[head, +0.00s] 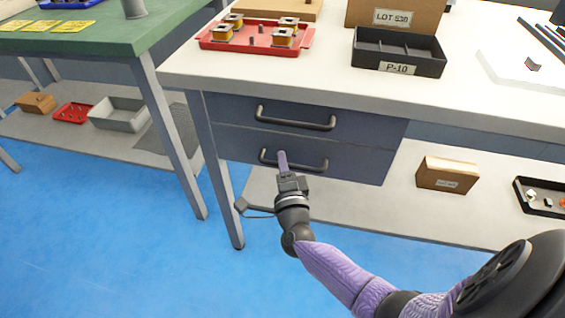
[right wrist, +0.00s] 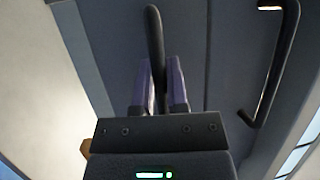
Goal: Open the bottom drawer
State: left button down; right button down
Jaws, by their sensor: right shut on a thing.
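The bottom drawer (head: 350,165) is a dark blue-grey front under the white-topped bench, and it looks flush with the top drawer (head: 375,128) above it. Its dark bar handle (head: 312,168) runs across the front. My right gripper (head: 283,163) is at the left part of this handle. In the right wrist view, the two purple fingers of my right gripper (right wrist: 158,90) are shut on the handle (right wrist: 154,40), one on each side. The top drawer's handle (right wrist: 272,80) is apart from them at the right. My left gripper is not in view.
The bench top (head: 330,65) carries a red tray (head: 250,46), a black bin (head: 400,55) and cardboard boxes. A lower shelf (head: 400,215) holds a carton (head: 447,175) right of the drawers. A green-topped bench (head: 100,38) stands left. The blue floor (head: 130,250) in front is clear.

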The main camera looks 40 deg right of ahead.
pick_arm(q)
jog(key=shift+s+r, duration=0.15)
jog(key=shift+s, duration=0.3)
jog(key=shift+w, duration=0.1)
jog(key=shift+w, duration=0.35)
pick_arm(e)
jog(key=shift+f, duration=0.1)
